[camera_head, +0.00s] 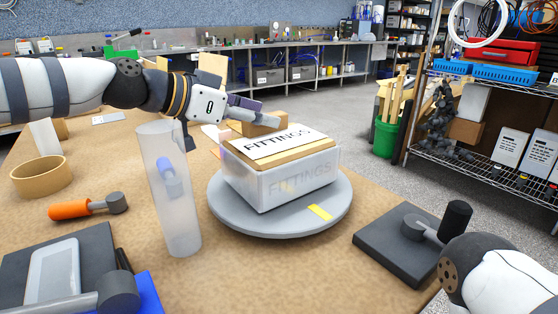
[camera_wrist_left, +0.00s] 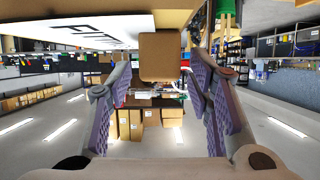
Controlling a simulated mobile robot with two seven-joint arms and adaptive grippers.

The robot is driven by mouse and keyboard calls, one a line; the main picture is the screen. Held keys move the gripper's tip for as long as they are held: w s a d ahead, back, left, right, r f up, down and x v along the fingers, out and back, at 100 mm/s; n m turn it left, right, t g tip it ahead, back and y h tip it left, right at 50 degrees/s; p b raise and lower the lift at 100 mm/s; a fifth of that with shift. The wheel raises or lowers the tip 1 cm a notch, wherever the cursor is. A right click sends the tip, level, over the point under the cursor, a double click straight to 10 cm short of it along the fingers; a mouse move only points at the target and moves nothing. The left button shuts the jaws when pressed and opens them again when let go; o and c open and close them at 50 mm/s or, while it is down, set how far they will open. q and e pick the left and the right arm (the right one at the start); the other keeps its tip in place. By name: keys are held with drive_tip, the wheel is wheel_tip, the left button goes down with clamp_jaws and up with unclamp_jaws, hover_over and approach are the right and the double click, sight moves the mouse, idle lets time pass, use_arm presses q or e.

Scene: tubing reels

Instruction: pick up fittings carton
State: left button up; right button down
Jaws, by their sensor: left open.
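The fittings carton (camera_head: 285,180) is a pale white box with a cardboard top and a white sheet reading FITTINGS. It stands on a round grey turntable (camera_head: 235,220) with a yellow mark. My left gripper (camera_head: 254,111) is open, behind and above the carton's far left edge, apart from its front. In the left wrist view, which looks upside down, the gripper's purple-padded fingers (camera_wrist_left: 160,100) are spread, with no object clearly held. The lettered sheet (camera_wrist_left: 75,25) shows at upper left there. My right gripper is out of view; only part of that arm shows at lower right.
A translucent tube (camera_head: 168,190) stands left of the turntable. An orange-handled tool (camera_head: 70,209), a tape ring (camera_head: 40,178) and a dark plate (camera_head: 395,245) lie on the table. A brown box (camera_head: 265,124) is behind the carton. A wire rack (camera_head: 480,165) stands at right.

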use_arm(q)
drive_tip(key=shift+a+r, duration=0.1)
clamp_jaws()
drive_tip(key=shift+r, duration=0.1)
drive_tip(key=shift+r, duration=0.1)
